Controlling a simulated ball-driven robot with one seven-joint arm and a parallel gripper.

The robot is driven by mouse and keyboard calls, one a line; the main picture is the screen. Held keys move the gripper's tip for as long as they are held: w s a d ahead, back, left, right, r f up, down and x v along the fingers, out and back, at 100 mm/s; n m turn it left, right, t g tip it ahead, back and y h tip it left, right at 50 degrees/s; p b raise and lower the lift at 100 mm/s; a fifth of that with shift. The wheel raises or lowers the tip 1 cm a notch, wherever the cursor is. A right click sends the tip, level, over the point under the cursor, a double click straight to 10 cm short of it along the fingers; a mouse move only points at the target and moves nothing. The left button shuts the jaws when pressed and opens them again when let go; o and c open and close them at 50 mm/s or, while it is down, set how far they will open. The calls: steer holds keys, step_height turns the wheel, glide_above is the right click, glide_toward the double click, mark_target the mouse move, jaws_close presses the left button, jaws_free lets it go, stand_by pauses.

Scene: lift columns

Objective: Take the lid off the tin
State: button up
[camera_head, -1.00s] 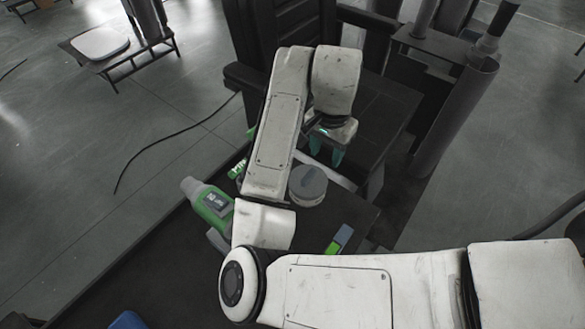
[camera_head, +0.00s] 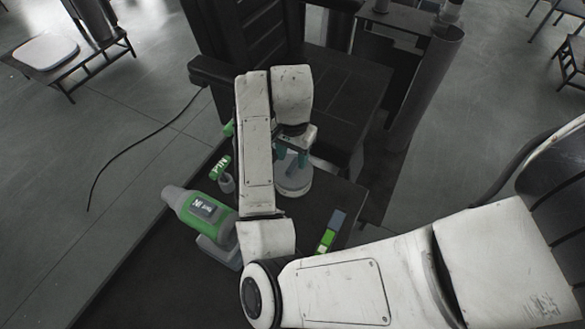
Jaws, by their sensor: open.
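The tin (camera_head: 294,187) is a round, pale grey container standing on the dark table, right of my forearm. Its top is partly covered by my gripper and arm, so I cannot make out the lid's edge clearly. My gripper (camera_head: 291,160) has teal fingers pointing down over the tin. The fingers are open. I cannot tell whether they touch the lid.
A green and grey bottle (camera_head: 201,210) lies left of my arm on the dark table (camera_head: 150,270). A small green item (camera_head: 219,166) and a grey cup-like piece (camera_head: 227,183) are near it. A green and blue-grey block (camera_head: 330,232) lies right of the tin.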

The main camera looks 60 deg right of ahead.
mark_target(293, 168)
steer(key=shift+f, duration=1.45)
steer(key=shift+c, duration=0.2)
jaws_close()
